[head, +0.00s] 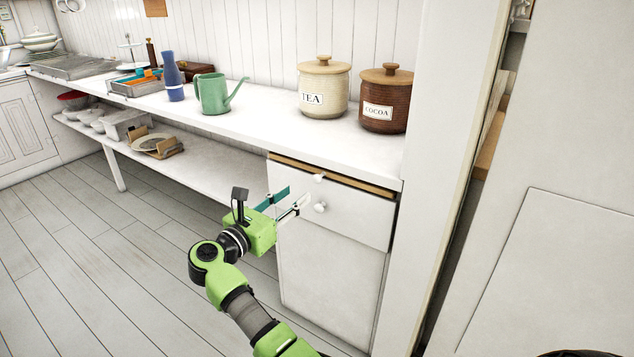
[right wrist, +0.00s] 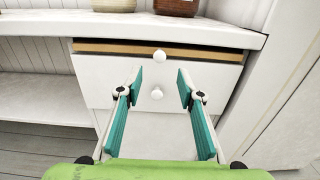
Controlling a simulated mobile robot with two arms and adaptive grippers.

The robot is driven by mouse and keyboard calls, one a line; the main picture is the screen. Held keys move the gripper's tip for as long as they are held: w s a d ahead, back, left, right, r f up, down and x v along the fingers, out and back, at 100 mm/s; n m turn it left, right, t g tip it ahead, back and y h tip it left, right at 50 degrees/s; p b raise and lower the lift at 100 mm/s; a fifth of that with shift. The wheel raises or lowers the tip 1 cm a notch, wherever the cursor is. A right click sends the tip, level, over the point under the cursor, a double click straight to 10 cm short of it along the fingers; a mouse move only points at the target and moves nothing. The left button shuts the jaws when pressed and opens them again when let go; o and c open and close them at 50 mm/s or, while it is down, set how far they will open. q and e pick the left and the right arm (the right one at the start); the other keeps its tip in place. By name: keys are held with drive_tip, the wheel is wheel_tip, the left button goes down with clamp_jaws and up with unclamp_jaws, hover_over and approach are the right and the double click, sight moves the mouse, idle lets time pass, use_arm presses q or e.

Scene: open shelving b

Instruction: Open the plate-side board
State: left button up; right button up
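A wood-coloured board edge (head: 335,177) shows as a narrow strip just under the countertop, above the white front of the cabinet. It also shows in the right wrist view (right wrist: 110,48). My right gripper (head: 298,194) is open and empty in front of the cabinet. In the right wrist view its teal fingers (right wrist: 161,79) are spread to either side of the knobs, apart from them. My left gripper is not in view.
The countertop (head: 260,118) above holds a tea jar (head: 324,87), a cocoa jar (head: 386,98), a green watering can (head: 214,93) and a blue bottle (head: 173,78). A plate (head: 152,142) in a wooden rack is on the low shelf. A white post (head: 435,120) stands right of the cabinet. Floor at left is clear.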

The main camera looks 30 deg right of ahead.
sight(316, 179)
drive_tip(key=x, duration=1)
drive_tip(key=shift+b, duration=0.4)
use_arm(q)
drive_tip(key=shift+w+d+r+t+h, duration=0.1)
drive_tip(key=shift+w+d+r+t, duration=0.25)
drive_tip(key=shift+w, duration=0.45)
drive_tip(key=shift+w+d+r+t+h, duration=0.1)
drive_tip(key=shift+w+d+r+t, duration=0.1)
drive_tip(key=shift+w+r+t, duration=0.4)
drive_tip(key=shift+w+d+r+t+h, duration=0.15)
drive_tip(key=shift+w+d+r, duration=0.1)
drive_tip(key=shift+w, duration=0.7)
use_arm(e)
drive_tip(key=shift+w+d, duration=0.3)
drive_tip(key=shift+d, duration=0.2)
clamp_jaws()
